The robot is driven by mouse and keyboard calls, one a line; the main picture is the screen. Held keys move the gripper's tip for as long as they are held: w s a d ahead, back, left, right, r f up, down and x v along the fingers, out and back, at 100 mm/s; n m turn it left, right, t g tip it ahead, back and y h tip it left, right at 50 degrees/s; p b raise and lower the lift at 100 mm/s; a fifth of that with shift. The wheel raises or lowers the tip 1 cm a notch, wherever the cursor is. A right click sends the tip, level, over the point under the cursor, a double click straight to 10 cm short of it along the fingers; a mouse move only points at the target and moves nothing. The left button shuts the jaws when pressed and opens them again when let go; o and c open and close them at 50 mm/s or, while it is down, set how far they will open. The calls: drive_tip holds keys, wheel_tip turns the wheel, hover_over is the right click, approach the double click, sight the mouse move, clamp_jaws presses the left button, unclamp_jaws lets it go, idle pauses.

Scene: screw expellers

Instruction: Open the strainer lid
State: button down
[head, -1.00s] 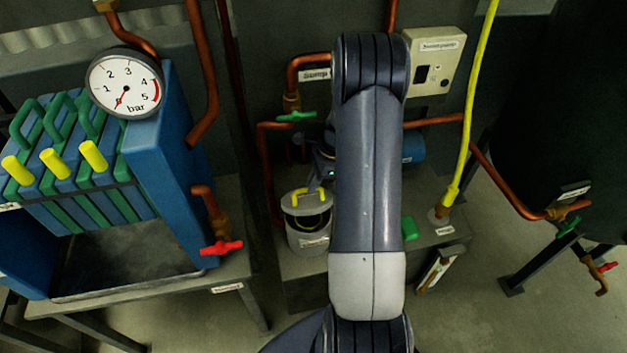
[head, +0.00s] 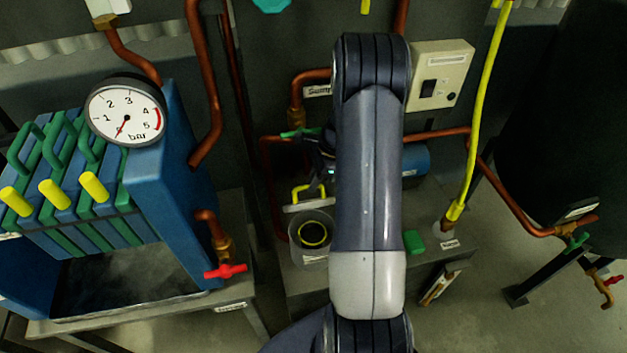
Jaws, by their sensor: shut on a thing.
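The strainer (head: 325,257) is a grey round pot on the low bench, left of my arm. Its mouth is uncovered and shows a dark inside with a yellow ring. Its grey lid (head: 309,206) stands tilted up at the far side of the rim, seen nearly edge-on. A yellow handle (head: 296,191) sits on the lid. My gripper (head: 322,182) is shut on this handle, behind and above the lid. My arm hides part of the gripper, so the fingertips show poorly.
A green-handled valve and copper pipe (head: 268,140) run close behind the strainer. A blue motor (head: 414,160) and a green block (head: 413,242) lie right of my arm. The blue filter press (head: 160,170) with its gauge stands left. A yellow hose (head: 472,130) hangs right.

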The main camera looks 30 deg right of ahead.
drive_tip(key=shift+f, duration=0.3)
drive_tip(key=c, duration=1.7)
unclamp_jaws()
drive_tip(key=shift+w+f, duration=0.1)
drive_tip(key=shift+o, duration=1.2)
drive_tip(key=shift+r, duration=0.2)
